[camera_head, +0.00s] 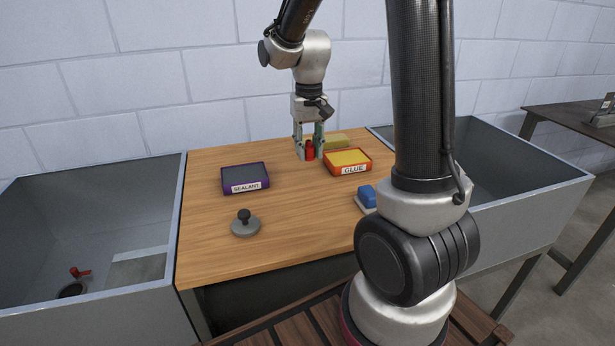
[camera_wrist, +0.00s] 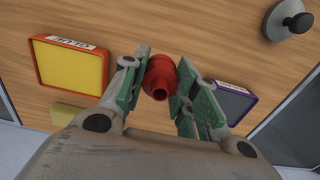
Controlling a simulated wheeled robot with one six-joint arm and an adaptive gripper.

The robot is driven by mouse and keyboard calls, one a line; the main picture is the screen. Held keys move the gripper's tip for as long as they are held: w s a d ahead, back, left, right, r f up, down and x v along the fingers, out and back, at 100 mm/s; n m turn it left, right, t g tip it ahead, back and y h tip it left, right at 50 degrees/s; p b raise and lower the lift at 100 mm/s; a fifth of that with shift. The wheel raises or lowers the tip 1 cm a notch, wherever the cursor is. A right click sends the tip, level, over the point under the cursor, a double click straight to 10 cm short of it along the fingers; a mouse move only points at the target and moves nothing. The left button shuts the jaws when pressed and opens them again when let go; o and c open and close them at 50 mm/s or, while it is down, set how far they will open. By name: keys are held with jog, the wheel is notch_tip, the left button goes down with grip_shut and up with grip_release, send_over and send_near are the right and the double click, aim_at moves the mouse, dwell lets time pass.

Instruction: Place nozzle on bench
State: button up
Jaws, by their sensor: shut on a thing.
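The nozzle (camera_wrist: 160,76) is a small red part with a round hole in its end. It is between the green-padded fingers of my gripper (camera_wrist: 158,82), which is shut on it. In the head view my gripper (camera_head: 308,148) points down over the back middle of the wooden bench (camera_head: 285,240), and the red nozzle (camera_head: 309,150) shows between the fingertips. The nozzle is at or just above the bench top; I cannot tell whether it touches.
An orange GLUE tray (camera_head: 348,161) is close to the right of my gripper, with a yellow block (camera_head: 336,141) behind. A purple SEALANT tray (camera_head: 245,178), a grey knobbed disc (camera_head: 245,225) and a blue item (camera_head: 367,196) stand around. Grey sinks (camera_head: 85,240) flank the bench.

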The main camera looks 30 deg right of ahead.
aim_at(309, 188)
notch_tip(309, 188, down, 9)
jog(key=shift+s+f, duration=0.1)
jog(key=shift+f, duration=0.1)
dwell(0.3)
jog(key=shift+f, duration=0.15)
jog(key=o, duration=0.8)
jog(key=shift+o, duration=0.2)
